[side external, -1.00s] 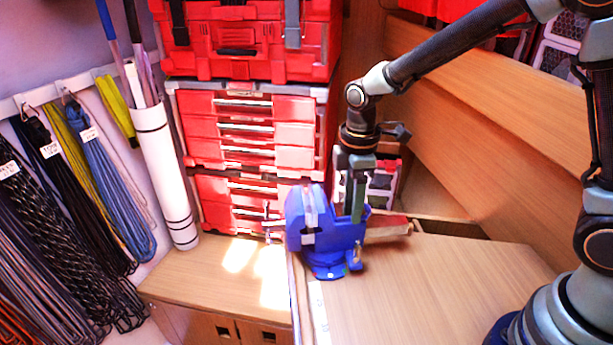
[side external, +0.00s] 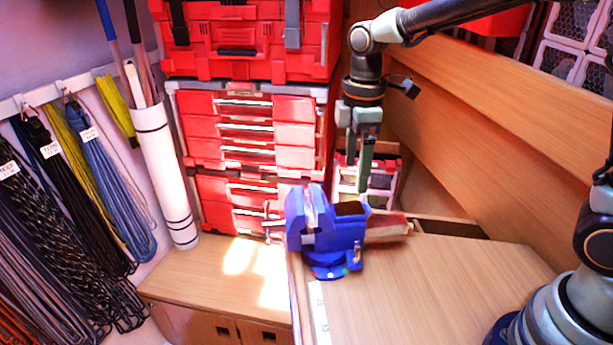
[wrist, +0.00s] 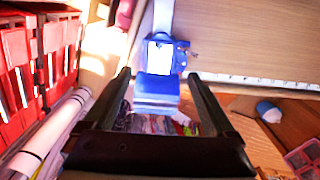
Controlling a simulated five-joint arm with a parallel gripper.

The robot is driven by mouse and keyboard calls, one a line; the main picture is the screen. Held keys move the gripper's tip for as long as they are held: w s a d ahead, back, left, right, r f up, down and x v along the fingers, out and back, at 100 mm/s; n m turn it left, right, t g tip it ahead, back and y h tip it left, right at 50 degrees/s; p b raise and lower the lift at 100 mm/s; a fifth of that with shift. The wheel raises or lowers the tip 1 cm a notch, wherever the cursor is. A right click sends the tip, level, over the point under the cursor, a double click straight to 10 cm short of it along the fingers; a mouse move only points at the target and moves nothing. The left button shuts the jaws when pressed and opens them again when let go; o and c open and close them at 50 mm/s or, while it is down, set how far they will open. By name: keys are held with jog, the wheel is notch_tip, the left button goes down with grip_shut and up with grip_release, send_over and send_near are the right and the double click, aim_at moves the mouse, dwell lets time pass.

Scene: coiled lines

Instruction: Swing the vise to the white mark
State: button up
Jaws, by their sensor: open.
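The blue vise (side external: 330,238) stands on the left edge of the wooden bench top, with a grey jaw face and a brownish-red bar extending to its right. Small coloured dots, one pale, show along its round base (side external: 330,272); they are too small to tell which is the white mark. My gripper (side external: 362,188) is above and slightly right of the vise, fingers pointing down, apart from it. In the wrist view my gripper (wrist: 159,75) is open and empty, its fingers either side of the blue vise (wrist: 158,88) in the picture.
A white marked strip (side external: 318,312) runs along the bench's left edge. Red drawer boxes (side external: 250,130) stand behind. A white tube (side external: 165,175) and coiled lines (side external: 90,190) are at left. The bench top (side external: 450,290) right of the vise is clear.

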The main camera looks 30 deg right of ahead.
notch_tip(320, 180, up, 4)
dwell(0.5)
jog(key=s+d+r+m+t, duration=0.2)
jog(key=s+d+m+t, duration=0.3)
jog(key=s+m, duration=0.5)
jog(key=d+m, duration=0.2)
jog(key=shift+s+d+m+t, duration=0.15)
jog(key=shift+d+m+t, duration=0.15)
jog(key=shift+d, duration=0.05)
